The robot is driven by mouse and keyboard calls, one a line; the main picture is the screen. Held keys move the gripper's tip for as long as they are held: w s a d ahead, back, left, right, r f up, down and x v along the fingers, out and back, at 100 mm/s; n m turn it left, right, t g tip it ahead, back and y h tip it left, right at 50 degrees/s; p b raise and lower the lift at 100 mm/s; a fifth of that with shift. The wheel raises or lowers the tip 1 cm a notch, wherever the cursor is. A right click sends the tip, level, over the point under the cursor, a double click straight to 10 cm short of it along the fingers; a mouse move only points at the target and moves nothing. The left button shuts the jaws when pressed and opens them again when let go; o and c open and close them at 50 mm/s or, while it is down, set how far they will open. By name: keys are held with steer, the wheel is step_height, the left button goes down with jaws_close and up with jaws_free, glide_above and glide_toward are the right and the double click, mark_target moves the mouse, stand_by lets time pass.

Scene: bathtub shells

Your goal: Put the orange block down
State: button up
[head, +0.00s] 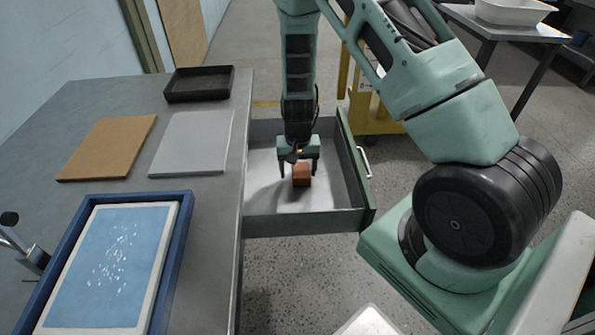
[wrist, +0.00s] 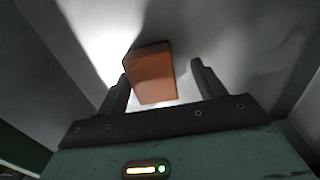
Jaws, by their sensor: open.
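The orange block (head: 301,173) is in the open drawer (head: 303,222), on or just above its pale floor; I cannot tell which. My gripper (head: 299,172) points down into the drawer with its fingers on either side of the block. In the wrist view the block (wrist: 152,74) shows between and beyond the two fingertips of my gripper (wrist: 158,76). The fingers are open, with a gap at the right finger; the left finger is close to the block's edge.
The drawer has dark side walls and a handle (head: 364,162) on its right. On the grey table are a black tray (head: 199,98), a brown board (head: 108,147), a grey sheet (head: 192,142) and a blue-framed tray (head: 181,240). A yellow cart (head: 375,118) stands behind the drawer.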

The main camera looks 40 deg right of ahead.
mark_target(298, 170)
step_height(298, 170, up, 11)
steer(key=p, duration=0.1)
steer(key=s+a+r+n+y, duration=0.1)
steer(key=s+a+r+n, duration=0.15)
steer(key=a, duration=0.35)
steer(key=s+a+r+n, duration=0.1)
steer(key=a+r, duration=0.2)
steer(key=a, duration=0.2)
steer(key=s+a+r+n, duration=0.5)
steer(key=s+a, duration=0.1)
steer(key=s, duration=0.4)
steer(key=s+a+r+n, duration=0.5)
steer(key=s+a+n, duration=0.1)
steer(key=s, duration=0.4)
steer(key=shift+s+a+r, duration=0.35)
steer(key=shift+a, duration=0.35)
steer(key=shift+r, duration=0.1)
step_height(298, 170, up, 6)
steer(key=p, duration=0.6)
steer(key=shift+r+p, duration=0.2)
steer(key=shift+p, duration=0.1)
